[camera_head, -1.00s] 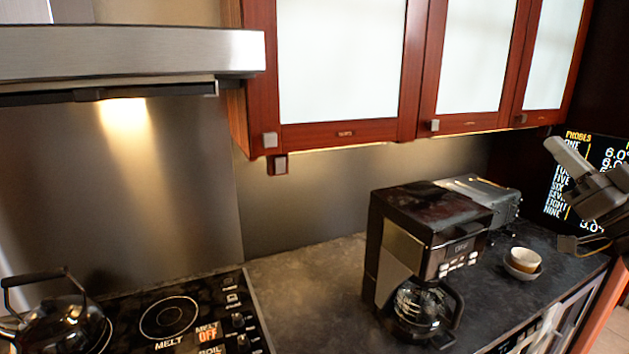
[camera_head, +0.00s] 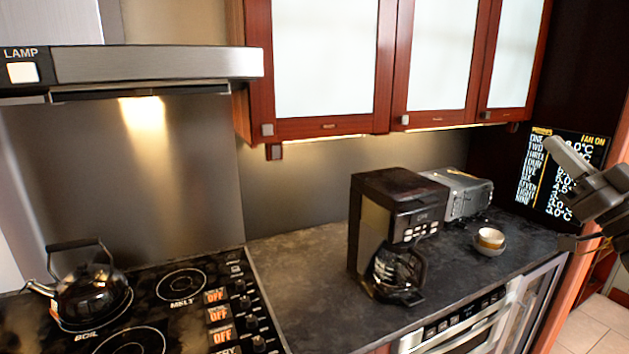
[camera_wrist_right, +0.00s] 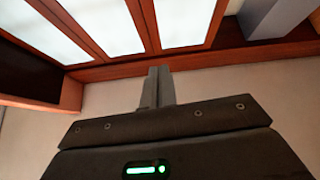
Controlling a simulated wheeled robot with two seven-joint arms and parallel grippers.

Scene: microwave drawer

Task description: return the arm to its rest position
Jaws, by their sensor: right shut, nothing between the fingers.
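My right gripper (camera_head: 553,146) is at the right edge of the head view, raised in front of the dark panel and clear of the counter. Its two fingers (camera_wrist_right: 157,87) stand close together in the right wrist view, shut with nothing between them. Part of my right arm is cut off by the picture's edge. In the right wrist view the fingers point toward a plain wall, with the wooden cabinets (camera_wrist_right: 180,30) beyond. They touch nothing there. My left gripper is not in view.
A coffee maker (camera_head: 372,222), a toaster (camera_head: 467,196) and a small bowl (camera_head: 489,250) stand on the dark counter (camera_head: 300,270). A kettle (camera_head: 88,290) sits on the stove at left. A built-in appliance (camera_head: 465,335) is under the counter. Wall cabinets (camera_head: 390,125) hang above.

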